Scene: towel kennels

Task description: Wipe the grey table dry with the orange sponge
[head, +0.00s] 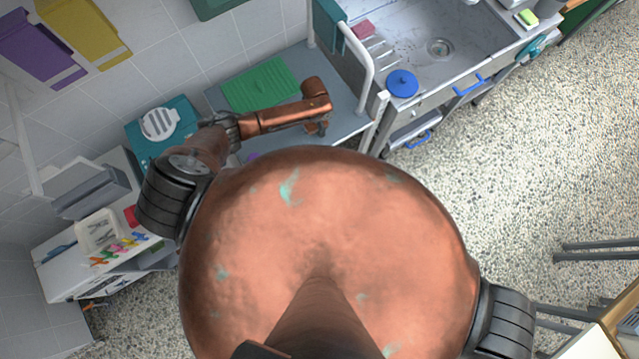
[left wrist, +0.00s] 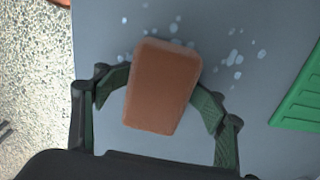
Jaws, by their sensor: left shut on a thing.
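The orange sponge (left wrist: 162,85) is between the fingers of my left gripper (left wrist: 160,95), which is shut on it. The grey table (left wrist: 265,20) lies beneath, with several pale water drops (left wrist: 235,60) on both sides of the sponge. Whether the sponge touches the table I cannot tell. In the head view my left gripper (head: 316,128) is over the right part of the grey table (head: 345,122), near its front edge; the sponge is hard to make out there. My body hides part of the table's front. My right gripper is out of view.
A green ribbed mat (head: 262,85) lies on the table, left of my gripper. A teal box with a white grille (head: 150,135) is further left. A white rail (head: 362,55) and the sink counter (head: 430,92), with a blue lid (head: 402,83), stand to the right.

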